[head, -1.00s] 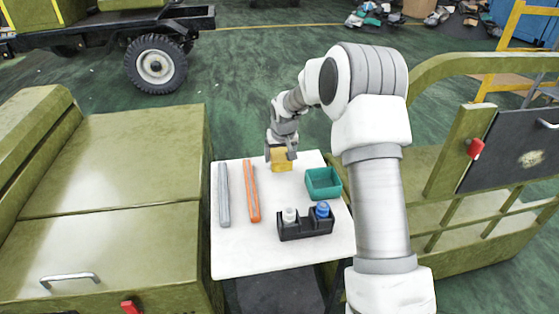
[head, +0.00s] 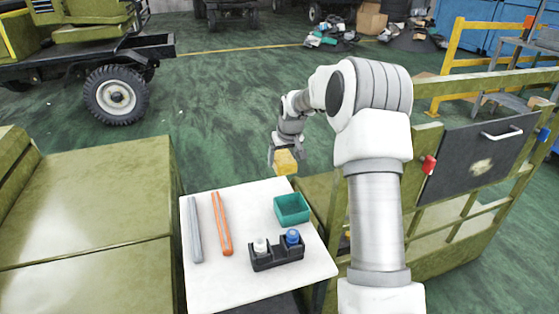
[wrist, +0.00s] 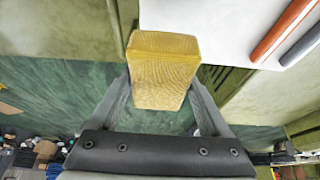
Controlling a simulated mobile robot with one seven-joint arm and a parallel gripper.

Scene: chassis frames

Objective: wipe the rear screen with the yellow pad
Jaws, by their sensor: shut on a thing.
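My gripper (head: 284,158) is shut on the yellow pad (head: 286,163) and holds it in the air just past the far right edge of the white table. In the wrist view the yellow pad (wrist: 164,70) sits between both fingers. The dark rear screen (head: 478,160) stands upright in the green frame at the right, with a pale smudge (head: 482,166) on it, a silver handle (head: 502,133) and a red latch (head: 429,165). The pad is well apart from the screen, and my arm stands partly between them in the head view.
The white table (head: 225,283) holds a grey rod (head: 194,228), an orange rod (head: 222,222), a teal bin (head: 291,209) and a black holder (head: 276,258) with a white-capped and a blue-capped bottle. A green body (head: 85,220) flanks it at left. Green floor beyond is open.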

